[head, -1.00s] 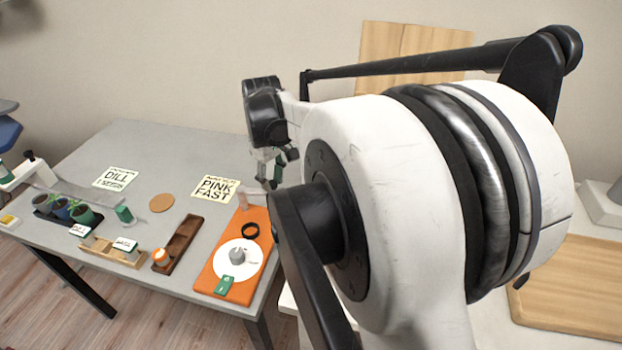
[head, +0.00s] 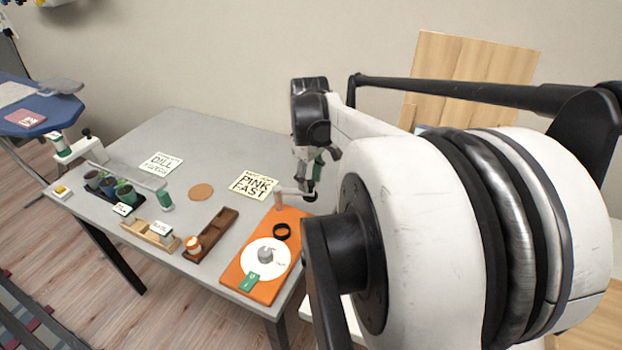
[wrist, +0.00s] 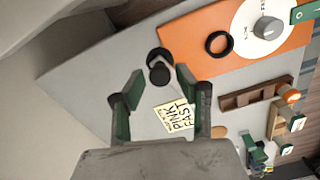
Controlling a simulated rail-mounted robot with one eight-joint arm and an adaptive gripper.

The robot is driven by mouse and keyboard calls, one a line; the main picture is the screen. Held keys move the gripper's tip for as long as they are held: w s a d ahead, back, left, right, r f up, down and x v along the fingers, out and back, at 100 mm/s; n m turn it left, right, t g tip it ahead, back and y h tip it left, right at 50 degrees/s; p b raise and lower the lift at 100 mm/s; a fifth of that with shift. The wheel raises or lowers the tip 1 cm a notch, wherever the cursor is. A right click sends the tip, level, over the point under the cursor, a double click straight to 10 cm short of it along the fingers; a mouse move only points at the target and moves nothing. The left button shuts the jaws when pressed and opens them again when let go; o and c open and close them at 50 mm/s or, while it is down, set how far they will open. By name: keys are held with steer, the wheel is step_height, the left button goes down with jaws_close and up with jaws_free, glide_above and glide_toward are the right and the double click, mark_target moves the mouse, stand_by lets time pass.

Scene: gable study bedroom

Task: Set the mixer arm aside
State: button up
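The mixer, an orange board (head: 236,272) with a white dial disc (head: 262,259), stands at the table's front right corner. The pale mixer arm (head: 290,191) reaches right from a post at the board's back edge and has a dark round end. My gripper (head: 310,186) points down right over that dark end. In the wrist view, my gripper (wrist: 160,74) is open, its green-and-black fingers apart. The arm's black round end (wrist: 158,68) shows between or just beyond the fingertips; contact cannot be told.
A black ring (head: 282,232) and a green tag (head: 250,283) are on the board. A PINK FAST card (head: 254,185), cork coaster (head: 201,191), dark wooden tray (head: 211,235) and orange-topped jar (head: 194,246) lie left. Potted seedlings (head: 108,187) stand farther left. The table's back middle is clear.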

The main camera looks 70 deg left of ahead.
steer(key=shift+o, duration=0.5)
step_height(320, 180, up, 12)
stand_by(0.3)
stand_by(0.5)
